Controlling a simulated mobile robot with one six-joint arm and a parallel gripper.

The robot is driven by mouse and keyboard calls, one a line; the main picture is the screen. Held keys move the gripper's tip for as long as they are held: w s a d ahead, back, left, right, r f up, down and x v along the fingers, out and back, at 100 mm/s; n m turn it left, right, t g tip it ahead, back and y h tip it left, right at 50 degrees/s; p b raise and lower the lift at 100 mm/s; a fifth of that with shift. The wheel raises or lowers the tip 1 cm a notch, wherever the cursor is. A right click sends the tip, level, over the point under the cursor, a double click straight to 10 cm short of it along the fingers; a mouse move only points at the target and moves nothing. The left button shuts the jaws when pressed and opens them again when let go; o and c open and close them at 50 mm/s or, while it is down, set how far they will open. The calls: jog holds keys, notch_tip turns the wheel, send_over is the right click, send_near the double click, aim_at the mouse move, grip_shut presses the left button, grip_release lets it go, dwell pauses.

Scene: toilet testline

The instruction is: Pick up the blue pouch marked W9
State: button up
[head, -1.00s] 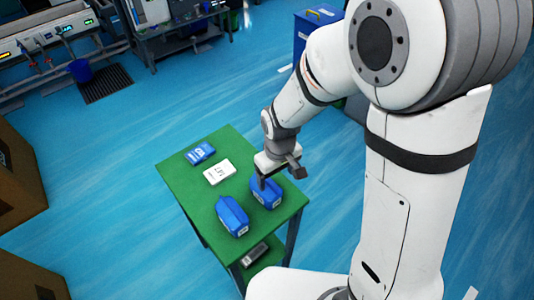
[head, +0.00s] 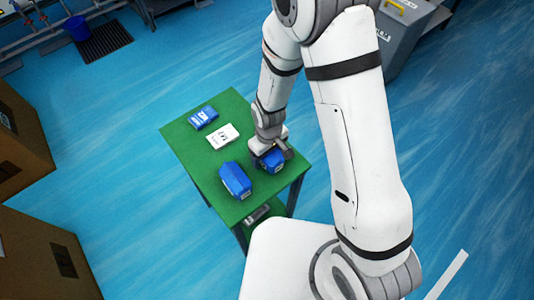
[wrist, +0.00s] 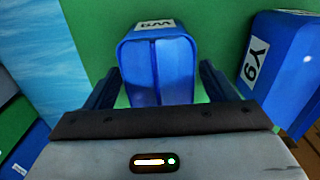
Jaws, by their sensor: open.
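The blue pouch marked W9 (wrist: 158,65) sits upright on the green table, its white label upside down in the wrist view. My gripper (wrist: 160,88) is open, with one dark finger on each side of this pouch. Contact with its sides cannot be told. In the head view my gripper (head: 270,151) is down at the right-hand blue pouch (head: 271,162) and partly covers it. A second blue pouch marked Y9 (wrist: 285,62) stands to the right in the wrist view; it appears left of my gripper in the head view (head: 235,181).
The green table (head: 183,150) also holds a white item (head: 222,136) and another blue item (head: 203,117) toward its far side. A dark object (head: 257,214) lies on a lower shelf. Brown boxes (head: 40,255) stand to the left. Blue floor is open around the table.

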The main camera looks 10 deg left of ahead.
jog(key=shift+f, duration=0.4)
jog(key=shift+c, duration=0.5)
jog(key=c, duration=1)
jog(key=shift+r, duration=0.1)
